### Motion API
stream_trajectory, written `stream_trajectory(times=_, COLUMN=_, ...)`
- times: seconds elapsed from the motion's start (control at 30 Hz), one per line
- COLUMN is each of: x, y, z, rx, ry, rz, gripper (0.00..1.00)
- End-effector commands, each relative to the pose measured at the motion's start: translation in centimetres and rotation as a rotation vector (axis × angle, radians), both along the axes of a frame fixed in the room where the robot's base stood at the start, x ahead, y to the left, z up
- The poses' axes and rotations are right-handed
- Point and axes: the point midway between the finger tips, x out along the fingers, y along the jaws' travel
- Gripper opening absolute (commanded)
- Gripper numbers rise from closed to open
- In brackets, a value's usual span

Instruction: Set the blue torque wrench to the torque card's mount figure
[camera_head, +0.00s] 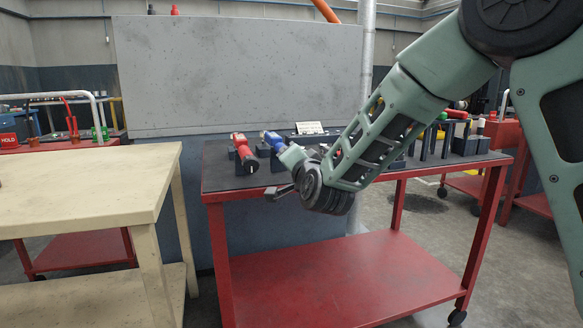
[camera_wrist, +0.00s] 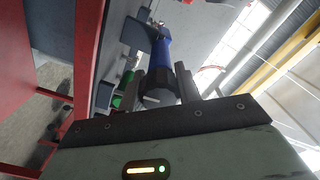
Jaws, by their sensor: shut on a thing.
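The blue torque wrench (camera_head: 271,138) lies in a dark holder on the black top of the red cart, its near end hidden by my gripper (camera_head: 281,149) in the head view. In the wrist view, the blue handle (camera_wrist: 159,58) runs between the two fingers of my gripper (camera_wrist: 170,75), which are shut on it near its grey end. The wrench's scale cannot be read. A small white card (camera_head: 310,127) stands at the back of the cart top; its print is too small to read.
A red wrench (camera_head: 243,151) lies in a holder just left of the blue one. Several upright tools stand on the right part of the red cart (camera_head: 340,270), partly behind my arm. A cream table (camera_head: 80,185) stands at left. A grey panel (camera_head: 235,75) rises behind.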

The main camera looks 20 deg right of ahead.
Motion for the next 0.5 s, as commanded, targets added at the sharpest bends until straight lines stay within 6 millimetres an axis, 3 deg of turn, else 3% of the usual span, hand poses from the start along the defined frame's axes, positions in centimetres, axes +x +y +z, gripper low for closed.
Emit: stream_trajectory(times=0.5, x=-0.01, y=-0.03, z=-0.04, rx=0.080, ry=0.002, rz=-0.001, gripper=0.11)
